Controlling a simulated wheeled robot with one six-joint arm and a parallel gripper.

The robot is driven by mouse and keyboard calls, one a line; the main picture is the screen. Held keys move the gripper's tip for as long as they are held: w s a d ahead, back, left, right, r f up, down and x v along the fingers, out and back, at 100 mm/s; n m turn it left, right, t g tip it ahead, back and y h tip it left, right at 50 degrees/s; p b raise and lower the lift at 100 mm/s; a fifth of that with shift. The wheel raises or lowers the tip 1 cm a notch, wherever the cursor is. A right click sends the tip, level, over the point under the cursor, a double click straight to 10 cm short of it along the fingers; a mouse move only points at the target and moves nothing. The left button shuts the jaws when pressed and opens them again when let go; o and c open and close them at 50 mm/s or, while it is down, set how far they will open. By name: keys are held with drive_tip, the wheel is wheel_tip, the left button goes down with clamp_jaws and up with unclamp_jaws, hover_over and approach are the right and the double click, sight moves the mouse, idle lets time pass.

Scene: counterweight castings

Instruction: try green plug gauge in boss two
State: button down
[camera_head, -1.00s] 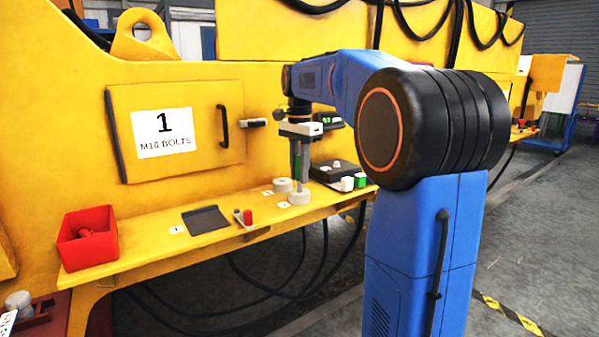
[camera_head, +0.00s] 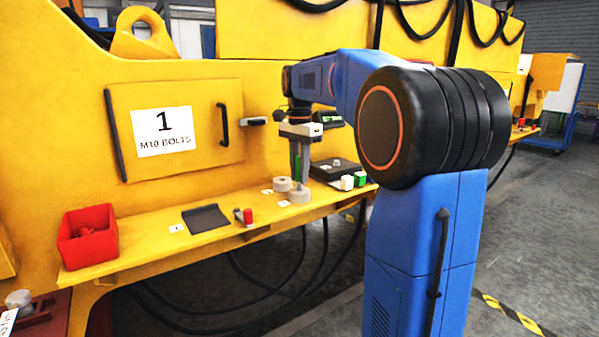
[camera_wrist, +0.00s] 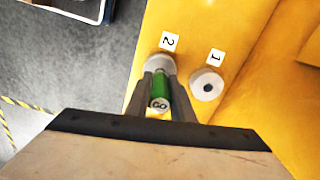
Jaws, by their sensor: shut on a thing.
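My gripper (camera_wrist: 163,96) is shut on the green plug gauge (camera_wrist: 160,88), whose marked end faces the wrist camera. In the head view my gripper (camera_head: 299,178) points down over boss two (camera_head: 299,197), a pale round boss on the yellow ledge. Boss two also shows in the wrist view (camera_wrist: 159,62), behind the fingers beside the label "2" (camera_wrist: 168,41). The gauge's lower end is hidden, so I cannot tell whether it is in the bore. Boss one (camera_wrist: 207,86), with a dark centre hole, stands beside it near the label "1" (camera_wrist: 216,58).
The yellow ledge (camera_head: 140,250) carries a red bin (camera_head: 87,240), a dark mat (camera_head: 206,219) and a small red-topped item (camera_head: 247,216). A black box (camera_head: 335,168) and small white and green blocks (camera_head: 360,179) stand right of the bosses. The yellow wall rises behind.

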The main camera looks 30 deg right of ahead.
drive_tip(key=shift+f, duration=0.4)
idle(0.8)
drive_tip(key=c, duration=1.5)
unclamp_jaws()
drive_tip(key=shift+o, duration=0.2)
wheel_tip(320, 180, up, 17)
drive_tip(key=shift+r, duration=0.2)
